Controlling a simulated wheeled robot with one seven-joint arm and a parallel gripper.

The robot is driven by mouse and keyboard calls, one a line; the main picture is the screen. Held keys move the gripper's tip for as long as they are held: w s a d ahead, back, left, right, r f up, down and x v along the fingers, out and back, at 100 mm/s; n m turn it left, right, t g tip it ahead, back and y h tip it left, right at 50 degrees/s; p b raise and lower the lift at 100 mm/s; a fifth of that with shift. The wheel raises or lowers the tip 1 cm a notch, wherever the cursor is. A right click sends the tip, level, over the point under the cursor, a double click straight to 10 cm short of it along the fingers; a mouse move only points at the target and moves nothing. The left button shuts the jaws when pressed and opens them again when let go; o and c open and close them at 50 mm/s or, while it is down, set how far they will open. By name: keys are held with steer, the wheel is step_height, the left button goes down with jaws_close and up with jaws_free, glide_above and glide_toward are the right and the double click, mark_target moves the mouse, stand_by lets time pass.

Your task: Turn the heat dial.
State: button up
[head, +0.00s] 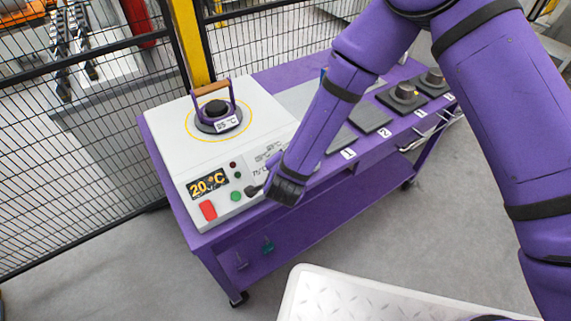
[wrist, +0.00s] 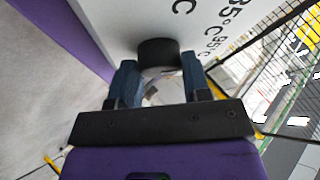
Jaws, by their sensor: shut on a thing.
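The heat dial (wrist: 158,52) is a dark round knob on the front of a white heater unit (head: 265,108). In the wrist view it sits between the two blue fingers of my gripper (wrist: 160,75), which are shut on it. In the head view my gripper (head: 258,190) reaches the front panel from the right and the dial is mostly hidden by it. Temperature markings in °C show beside the dial in the wrist view.
A ring-shaped part with a brown handle (head: 212,90) and a 95 °C label sits on the heater top. The panel has a red switch (head: 208,210) and a green button (head: 236,196). Numbered pads (head: 370,117) lie on the purple cart. A mesh fence (head: 100,130) stands behind.

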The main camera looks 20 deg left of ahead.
steer(key=shift+m+g+h, duration=0.4)
steer(key=shift+m+h, duration=0.2)
steer(key=shift+m, duration=0.8)
steer(key=o, duration=0.9)
steer(key=shift+o, duration=0.2)
steer(key=v, duration=1)
steer(key=shift+s+r, duration=0.2)
steer(key=shift+r, duration=0.2)
